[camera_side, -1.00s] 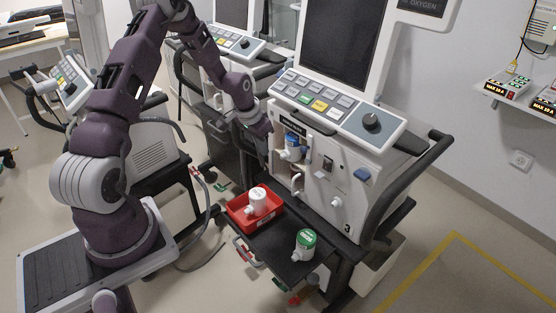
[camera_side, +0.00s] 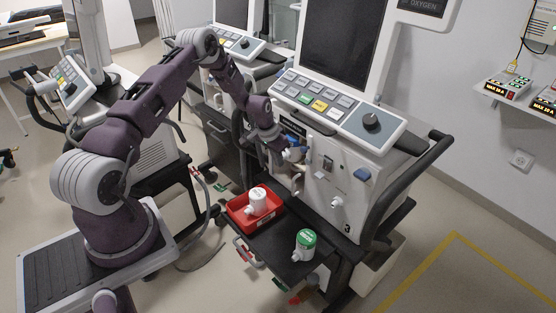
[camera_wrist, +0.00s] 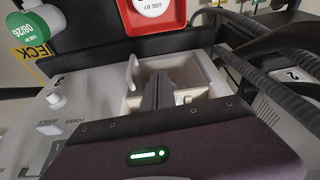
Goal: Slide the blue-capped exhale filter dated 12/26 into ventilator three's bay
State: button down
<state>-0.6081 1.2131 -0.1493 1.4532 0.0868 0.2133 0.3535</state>
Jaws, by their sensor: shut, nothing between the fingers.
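Ventilator three (camera_side: 352,190) stands at the centre right, with its bay (camera_wrist: 190,68) open at the front. A blue-capped filter (camera_side: 297,154) with a white body sits in the bay; my gripper partly covers it, its date cannot be read, and how deep it sits cannot be told. My gripper (camera_side: 284,150) is at the bay mouth, close to the filter; whether they touch cannot be told. In the wrist view its dark fingers (camera_wrist: 158,90) are together and empty, in front of the bay. The blue cap is not clearly visible there.
A red tray (camera_side: 238,217) holding a white filter (camera_side: 257,200) stands on the dark shelf (camera_side: 275,250) below. Dark hoses (camera_wrist: 270,85) run beside the bay.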

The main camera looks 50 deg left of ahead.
jog(key=shift+w+a, duration=0.15)
jog(key=shift+w, duration=0.75)
